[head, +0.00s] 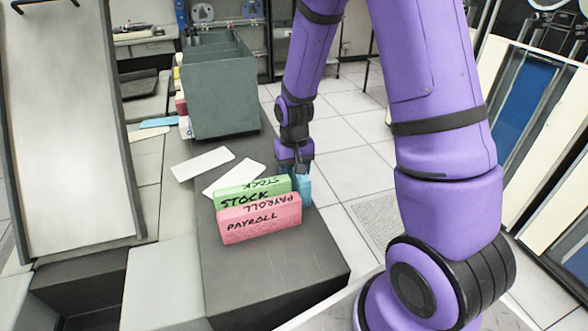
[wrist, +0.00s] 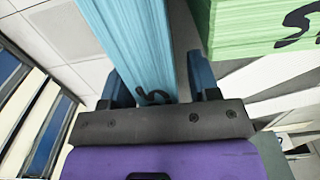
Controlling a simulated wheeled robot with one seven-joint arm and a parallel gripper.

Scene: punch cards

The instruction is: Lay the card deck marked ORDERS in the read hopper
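Three card decks stand close together on a dark grey top: a pink one marked PAYROLL (head: 259,220), a green one marked STOCK (head: 250,192), also in the wrist view (wrist: 240,38), and a light-blue one (head: 305,190) behind them at the right. No ORDERS marking is readable; the blue deck shows only part of a dark mark in the wrist view (wrist: 140,45). My gripper (head: 297,168) is over the blue deck. In the wrist view my gripper (wrist: 160,85) has a finger on either side of it, with a gap at the right finger. I cannot identify the read hopper for certain.
Two white cards or sheets (head: 202,164) lie behind the decks. A grey-green bin (head: 222,95) with compartments stands farther back. A sloped pale panel (head: 68,120) rises at the left. The dark top (head: 270,275) is bare in front of the pink deck.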

